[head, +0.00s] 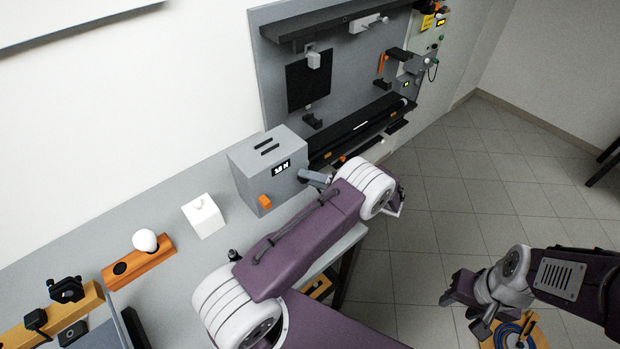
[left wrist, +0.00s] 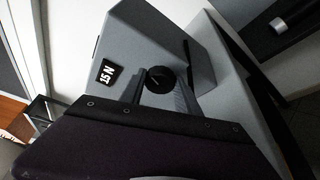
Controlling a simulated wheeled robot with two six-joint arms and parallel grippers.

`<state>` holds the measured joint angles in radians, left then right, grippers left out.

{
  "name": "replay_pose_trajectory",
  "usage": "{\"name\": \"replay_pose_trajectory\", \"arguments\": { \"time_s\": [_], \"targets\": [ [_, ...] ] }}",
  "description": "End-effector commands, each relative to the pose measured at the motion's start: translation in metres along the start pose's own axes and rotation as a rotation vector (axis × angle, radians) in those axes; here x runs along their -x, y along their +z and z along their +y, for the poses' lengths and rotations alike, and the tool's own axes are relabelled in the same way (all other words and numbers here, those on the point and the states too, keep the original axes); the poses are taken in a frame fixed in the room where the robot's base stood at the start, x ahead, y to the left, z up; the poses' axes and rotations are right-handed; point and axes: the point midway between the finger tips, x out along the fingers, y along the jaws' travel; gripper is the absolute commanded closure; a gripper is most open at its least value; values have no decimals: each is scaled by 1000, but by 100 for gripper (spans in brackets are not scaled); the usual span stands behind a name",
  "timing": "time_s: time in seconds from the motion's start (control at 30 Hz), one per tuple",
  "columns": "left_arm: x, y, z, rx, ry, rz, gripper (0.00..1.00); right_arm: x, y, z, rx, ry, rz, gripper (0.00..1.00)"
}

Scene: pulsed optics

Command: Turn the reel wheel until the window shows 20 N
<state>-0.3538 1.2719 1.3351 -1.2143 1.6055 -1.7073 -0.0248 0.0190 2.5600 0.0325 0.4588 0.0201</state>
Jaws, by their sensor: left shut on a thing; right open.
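The grey box (head: 268,165) stands on the bench, with a small black window (head: 282,167) on its face. In the left wrist view the window (left wrist: 107,73) appears turned over and seems to read 15 N. The round black reel wheel (left wrist: 160,79) is on the same face, beside the window. My left gripper (left wrist: 163,92) is shut on the wheel, one grey finger on each side of it. In the head view the left gripper (head: 316,179) is at the box's right side, and the arm hides the wheel. My right gripper (head: 468,305) is open and empty, away over the floor side.
An orange part (head: 265,202) sits on the box's front. A white block (head: 203,215) and an orange holder (head: 139,262) with a white knob stand left of the box. A grey panel (head: 340,75) with racks rises behind.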

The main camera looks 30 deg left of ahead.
Motion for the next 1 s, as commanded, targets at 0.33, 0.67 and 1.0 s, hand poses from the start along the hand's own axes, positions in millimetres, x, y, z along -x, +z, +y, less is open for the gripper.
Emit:
{"name": "replay_pose_trajectory", "arguments": {
  "time_s": [0.33, 0.67, 1.0],
  "targets": [
    [0, 1, 0, 1, 0, -2, 40, 0, 0, 0, 0, 0, 0, 56],
    [47, 0, -5, 4, -3, -5, 40, -21, 2, 0, 0, 0, 0, 56],
    [91, 1, -1, 1, -1, -2, 40, -32, 3, 1, 0, 0, 0, 56]
  ]
}}
